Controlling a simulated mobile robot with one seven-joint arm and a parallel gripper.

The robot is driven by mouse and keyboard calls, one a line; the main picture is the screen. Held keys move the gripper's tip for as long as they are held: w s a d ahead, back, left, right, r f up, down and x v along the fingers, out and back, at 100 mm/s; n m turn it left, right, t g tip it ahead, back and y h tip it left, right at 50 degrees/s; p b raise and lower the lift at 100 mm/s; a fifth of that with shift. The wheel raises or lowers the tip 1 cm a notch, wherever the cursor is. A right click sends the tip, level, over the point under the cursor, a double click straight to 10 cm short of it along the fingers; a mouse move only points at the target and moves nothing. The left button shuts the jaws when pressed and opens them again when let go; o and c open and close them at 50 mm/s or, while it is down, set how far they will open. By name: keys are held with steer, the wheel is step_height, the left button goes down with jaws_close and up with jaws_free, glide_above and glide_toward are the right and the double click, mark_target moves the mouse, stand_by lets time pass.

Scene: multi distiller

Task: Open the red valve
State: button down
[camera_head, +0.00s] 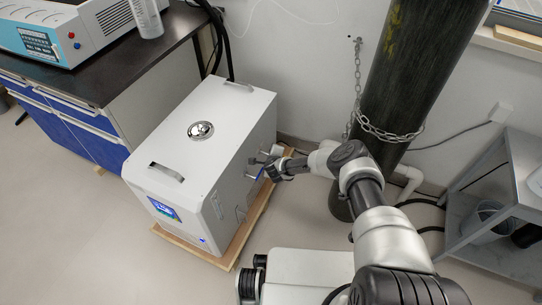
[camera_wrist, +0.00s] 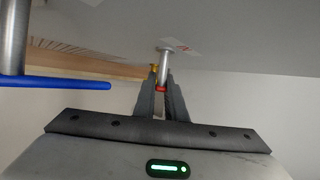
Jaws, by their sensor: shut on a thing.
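The red valve (camera_wrist: 161,89) shows as a small patch of red between my fingertips in the wrist view, below a metal pipe stub (camera_wrist: 172,50) that comes out of a light panel. My gripper (camera_wrist: 162,84) is shut on it, and the fingers hide most of it. In the head view my gripper (camera_head: 268,170) is at the right side of the white distiller (camera_head: 190,150). The red valve cannot be made out there.
A blue lever (camera_wrist: 55,84) on a metal pipe is left of my fingers. A small yellow part (camera_wrist: 154,70) sits just behind them. A dark gas cylinder (camera_head: 405,85) with a chain (camera_head: 385,133) stands close to my arm. A grey shelf (camera_head: 510,195) stands right.

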steer(key=shift+w+d+t+b, duration=0.1)
steer(key=shift+t+b, duration=0.8)
steer(key=shift+t, duration=0.1)
steer(key=shift+r+h, duration=0.1)
steer(key=shift+h, duration=0.2)
steer(key=c, duration=1.8)
jaws_free()
steer(key=p+v, duration=0.6)
steer(key=v, duration=1.1)
steer(key=shift+d+r, duration=0.1)
